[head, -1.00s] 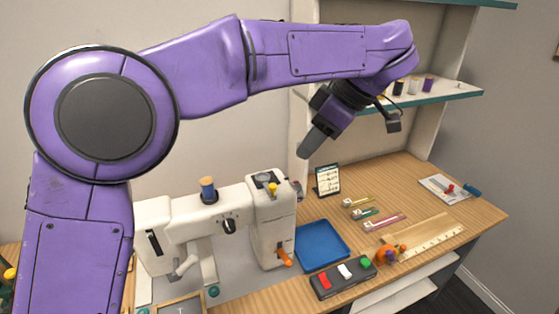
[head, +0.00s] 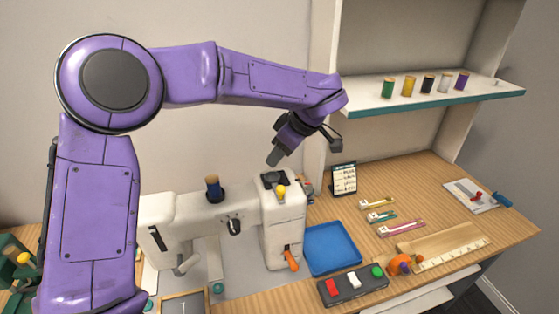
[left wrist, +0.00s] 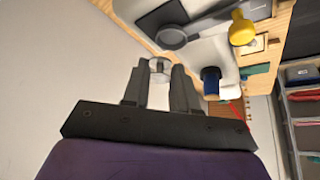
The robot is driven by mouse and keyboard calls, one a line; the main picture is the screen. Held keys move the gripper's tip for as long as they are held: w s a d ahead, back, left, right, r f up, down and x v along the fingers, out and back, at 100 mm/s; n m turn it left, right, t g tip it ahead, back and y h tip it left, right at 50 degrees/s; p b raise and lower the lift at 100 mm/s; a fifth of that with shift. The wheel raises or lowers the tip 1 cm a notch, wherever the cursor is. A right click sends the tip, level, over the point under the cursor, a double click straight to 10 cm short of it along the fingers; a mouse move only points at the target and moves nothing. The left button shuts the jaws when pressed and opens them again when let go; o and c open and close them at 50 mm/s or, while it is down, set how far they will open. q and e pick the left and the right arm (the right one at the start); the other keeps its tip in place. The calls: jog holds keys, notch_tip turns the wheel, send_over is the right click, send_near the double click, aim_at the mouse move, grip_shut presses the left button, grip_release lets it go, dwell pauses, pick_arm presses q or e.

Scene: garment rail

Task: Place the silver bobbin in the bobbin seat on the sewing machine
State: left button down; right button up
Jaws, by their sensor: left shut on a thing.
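The white sewing machine (head: 283,220) stands on the table below my left gripper. My left gripper (head: 272,160) points down just above the machine's right-hand top. In the left wrist view its fingers (left wrist: 159,75) are shut on the small silver bobbin (left wrist: 158,65), held at the fingertips. The bobbin does not show clearly in the head view. A round grey seat (head: 272,178) lies in the machine's top, close under the gripper; it also shows in the left wrist view (left wrist: 172,37), apart from the bobbin. My right gripper is out of view.
A yellow knob (head: 281,191) rises beside the seat. A blue spool (head: 213,188) stands upright on the machine arm. A blue tray (head: 331,248), a card stand (head: 343,179) and a switch box (head: 352,284) are to the right. A shelf (head: 435,95) holds several spools.

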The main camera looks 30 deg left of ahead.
aim_at(268, 177)
pick_arm(q)
jog(key=shift+s+f, duration=0.1)
jog(key=shift+f, duration=0.7)
jog(key=shift+s+f, duration=0.15)
jog(key=shift+s, duration=0.55)
jog(key=shift+w+d+f, duration=0.1)
jog(key=shift+w+f, duration=0.2)
jog(key=shift+w, duration=0.05)
jog(key=shift+s+f, duration=0.2)
jog(key=shift+f, duration=0.05)
jog(key=c, duration=0.9)
grip_release()
jog(key=shift+w, duration=0.1)
